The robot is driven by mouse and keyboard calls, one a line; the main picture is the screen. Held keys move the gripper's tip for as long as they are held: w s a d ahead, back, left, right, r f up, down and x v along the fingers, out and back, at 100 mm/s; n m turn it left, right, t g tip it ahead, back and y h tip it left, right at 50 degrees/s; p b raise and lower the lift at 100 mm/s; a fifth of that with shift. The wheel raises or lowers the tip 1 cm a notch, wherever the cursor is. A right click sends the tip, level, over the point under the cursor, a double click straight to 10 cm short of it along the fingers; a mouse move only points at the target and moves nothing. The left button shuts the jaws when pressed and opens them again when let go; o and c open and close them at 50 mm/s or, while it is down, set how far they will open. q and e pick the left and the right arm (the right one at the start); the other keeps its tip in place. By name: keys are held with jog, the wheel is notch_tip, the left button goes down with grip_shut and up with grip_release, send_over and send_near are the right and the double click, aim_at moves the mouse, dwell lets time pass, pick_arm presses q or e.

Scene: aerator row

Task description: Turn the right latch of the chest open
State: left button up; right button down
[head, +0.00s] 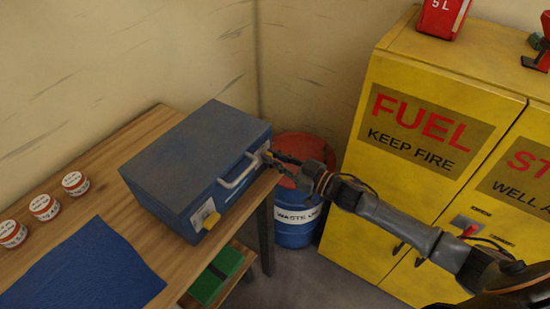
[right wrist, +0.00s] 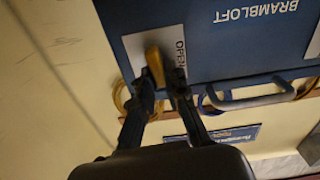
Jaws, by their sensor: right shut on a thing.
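The blue chest (head: 195,165) stands closed on the wooden bench, with a pale carry handle (head: 239,171) on its front. Its right latch (head: 265,148) is yellow and mostly hidden by my right gripper (head: 272,158) in the head view. In the right wrist view the yellow latch (right wrist: 155,64) lies between the fingertips of my right gripper (right wrist: 161,82), over a white plate marked OPEN (right wrist: 180,52). The jaws are closed on the latch. The left latch (head: 209,218) is yellow on a pale plate. My left gripper is out of view.
A blue waste drum (head: 297,225) with a red lid stands behind my right gripper. A yellow fuel cabinet (head: 375,190) stands to the right.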

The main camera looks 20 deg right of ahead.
jog(key=n+b, duration=0.1)
jog(key=n, duration=0.3)
jog(key=n+b, duration=0.1)
jog(key=n, duration=0.3)
jog(key=n+b, duration=0.1)
jog(key=n, duration=0.3)
jog(key=shift+s+a+f, duration=0.25)
jog(key=shift+a+f, duration=0.05)
jog(key=shift+a, duration=0.05)
jog(key=n+b, duration=0.2)
jog(key=n, duration=0.2)
jog(key=shift+f+n, duration=0.1)
jog(key=shift+n, duration=0.2)
jog(key=c, duration=1.4)
grip_release()
jog(key=shift+o, duration=0.2)
jog(key=shift+a, duration=0.15)
jog(key=shift+f, duration=0.1)
